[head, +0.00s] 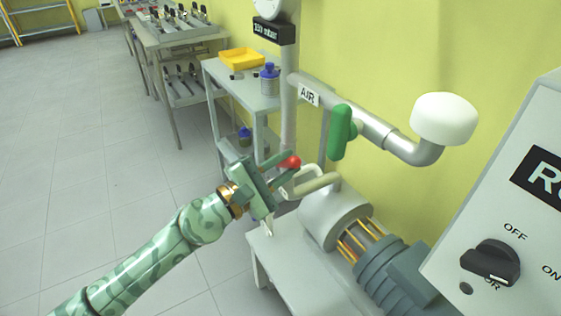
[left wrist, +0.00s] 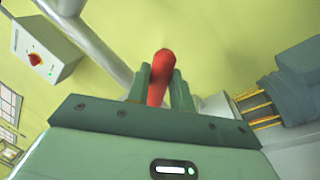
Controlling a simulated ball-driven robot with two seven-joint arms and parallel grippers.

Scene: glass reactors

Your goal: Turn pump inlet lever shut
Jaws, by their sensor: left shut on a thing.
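The red lever (head: 290,161) shows by the pump's inlet pipe in the head view, with most of it hidden by my gripper. My left gripper (head: 289,170) is shut on it. In the left wrist view the red lever (left wrist: 161,66) stands up between the two fingers of my left gripper (left wrist: 161,88), its rounded end reaching past their tips. The pump (head: 334,214), a grey cylinder with a pale bent pipe (head: 318,184), sits just right of the gripper on a light stand. The valve body under the lever is hidden. My right gripper is not in view.
A green lever (head: 341,132) hangs on the AIR pipe (head: 352,118), right of and above my gripper. A vertical pipe (head: 288,115) stands close behind the gripper. A control box (head: 520,215) with a black knob stands at the right. The floor (head: 90,150) at left is clear.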

